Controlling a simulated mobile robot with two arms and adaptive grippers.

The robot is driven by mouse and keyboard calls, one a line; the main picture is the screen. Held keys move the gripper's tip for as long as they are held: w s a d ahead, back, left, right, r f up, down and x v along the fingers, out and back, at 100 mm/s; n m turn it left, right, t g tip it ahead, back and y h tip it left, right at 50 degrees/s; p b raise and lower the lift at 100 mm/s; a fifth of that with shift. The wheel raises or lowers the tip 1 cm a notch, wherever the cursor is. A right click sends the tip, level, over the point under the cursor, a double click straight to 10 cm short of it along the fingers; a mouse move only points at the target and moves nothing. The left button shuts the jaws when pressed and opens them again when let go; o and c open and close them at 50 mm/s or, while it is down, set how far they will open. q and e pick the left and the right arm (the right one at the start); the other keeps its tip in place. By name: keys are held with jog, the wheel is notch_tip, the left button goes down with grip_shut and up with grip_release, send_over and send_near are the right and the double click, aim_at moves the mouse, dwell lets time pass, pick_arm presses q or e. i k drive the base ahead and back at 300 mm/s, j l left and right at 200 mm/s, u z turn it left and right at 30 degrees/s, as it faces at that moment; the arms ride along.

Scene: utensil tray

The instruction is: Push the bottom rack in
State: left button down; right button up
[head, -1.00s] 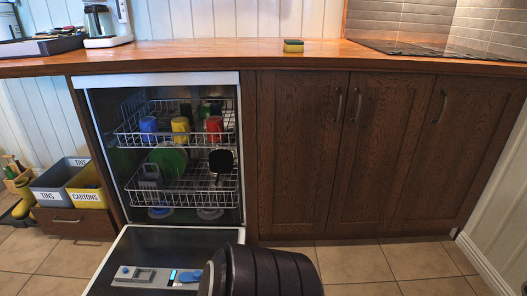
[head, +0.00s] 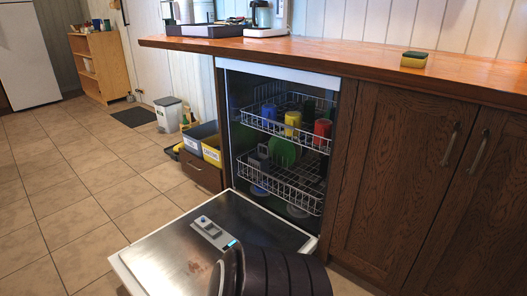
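The dishwasher is open, its door (head: 185,262) folded down flat to the front. The bottom rack (head: 268,186) is a white wire basket holding a green plate (head: 284,151) and a grey item (head: 259,158). It looks mostly within the dishwasher; I cannot tell whether it sticks out at the front. The top rack (head: 262,124) above it holds a blue cup (head: 269,112), a yellow cup (head: 292,122) and a red cup (head: 322,130). Neither of my grippers is in view.
A dark part of my own body covers the near right corner of the door. A wooden counter (head: 300,52) runs above, with a sponge (head: 414,59) on it. Bins (head: 200,143) stand left of the dishwasher.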

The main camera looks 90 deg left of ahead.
aim_at(272, 178)
jog(key=i+j+u, duration=0.1)
jog(key=u, duration=0.35)
jog(key=i+u, duration=0.15)
jog(key=u, duration=0.3)
jog(key=i+u, duration=0.15)
jog(key=u, duration=0.25)
jog(key=i+u, duration=0.15)
jog(key=u, duration=0.3)
jog(key=i+j+u, duration=0.4)
jog(key=i, duration=0.25)
